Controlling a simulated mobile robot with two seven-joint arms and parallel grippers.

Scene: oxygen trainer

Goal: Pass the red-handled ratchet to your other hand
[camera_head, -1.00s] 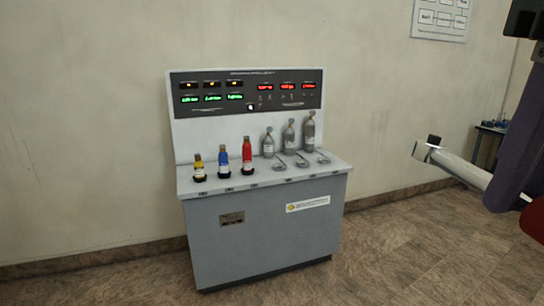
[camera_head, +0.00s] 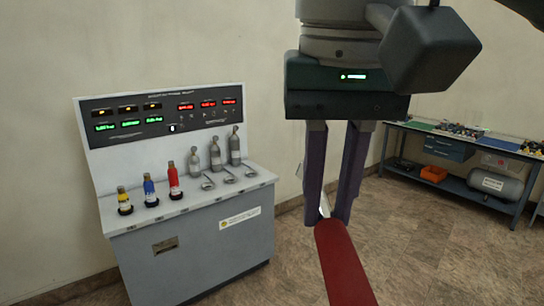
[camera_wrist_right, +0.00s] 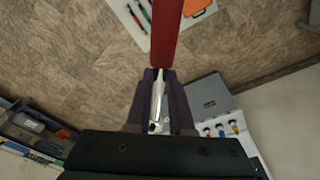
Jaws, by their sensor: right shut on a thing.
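The red-handled ratchet (camera_head: 344,268) hangs below my right gripper (camera_head: 333,217) in the head view, its red handle pointing down and running out at the bottom edge. My right gripper points down and is shut on the ratchet's silver metal part, just above the handle. In the right wrist view, the red handle (camera_wrist_right: 166,38) extends beyond the fingertips (camera_wrist_right: 158,74), and the silver part lies between the dark fingers. The fingers partly hide the ratchet's head. My left gripper is not in view.
A grey trainer console (camera_head: 195,255) with yellow, blue and red bottles and small grey cylinders stands at left. A workbench (camera_head: 455,140) with tools and an orange bin (camera_head: 434,174) stands at back right. The floor (camera_head: 440,245) between is clear.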

